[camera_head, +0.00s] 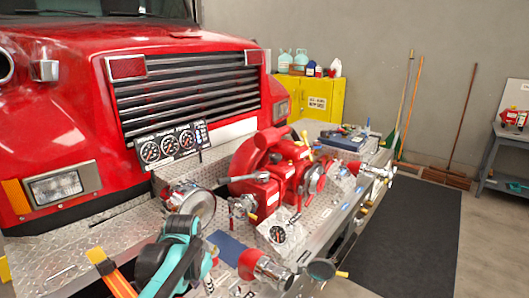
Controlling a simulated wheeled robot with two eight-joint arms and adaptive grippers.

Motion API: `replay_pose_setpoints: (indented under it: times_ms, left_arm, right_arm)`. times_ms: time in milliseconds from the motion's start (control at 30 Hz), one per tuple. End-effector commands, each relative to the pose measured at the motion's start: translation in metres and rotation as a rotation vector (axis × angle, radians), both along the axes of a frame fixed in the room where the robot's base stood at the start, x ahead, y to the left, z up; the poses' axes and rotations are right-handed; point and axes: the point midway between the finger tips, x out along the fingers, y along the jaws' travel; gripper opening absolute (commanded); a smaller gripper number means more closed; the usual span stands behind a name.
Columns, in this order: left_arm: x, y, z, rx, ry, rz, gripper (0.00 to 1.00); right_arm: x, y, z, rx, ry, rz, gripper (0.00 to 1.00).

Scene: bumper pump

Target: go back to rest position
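The red pump (285,182) sits on the diamond-plate bumper (335,220) in front of the red fire truck. A teal and black part (172,262) at the lower middle seems to be my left gripper end. It overlaps the bumper in the picture, near the silver round fitting (197,207). Its fingertips cannot be made out, so I cannot tell if it is open or holds anything. Whether it touches the bumper is unclear. My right gripper does not show.
A gauge panel (171,145) stands before the grille. A black mat (405,235) lies clear at right. A yellow cabinet (312,98) stands behind.

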Motion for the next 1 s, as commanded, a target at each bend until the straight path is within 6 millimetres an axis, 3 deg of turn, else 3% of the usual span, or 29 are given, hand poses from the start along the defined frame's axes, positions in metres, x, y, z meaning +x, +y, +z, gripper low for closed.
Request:
replay_pose_setpoints:
  times_ms: [33,233,500,700,1000]
  left_arm:
    - [-0.02,0.0,0.006,-0.008,-0.033,0.034,0.31]
    - [-0.084,0.001,0.014,-0.057,-0.177,0.183,0.31]
    - [-0.153,0.001,-0.007,-0.142,-0.341,0.351,0.31]
    - [-0.171,0.001,-0.019,-0.178,-0.396,0.405,0.31]
    - [-0.172,0.001,-0.02,-0.181,-0.4,0.409,0.31]
  right_arm:
    - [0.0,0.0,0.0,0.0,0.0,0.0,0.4]
    - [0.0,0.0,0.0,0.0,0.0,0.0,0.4]
    - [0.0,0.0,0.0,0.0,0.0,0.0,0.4]
    - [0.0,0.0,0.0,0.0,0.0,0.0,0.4]
    - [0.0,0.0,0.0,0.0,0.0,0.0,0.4]
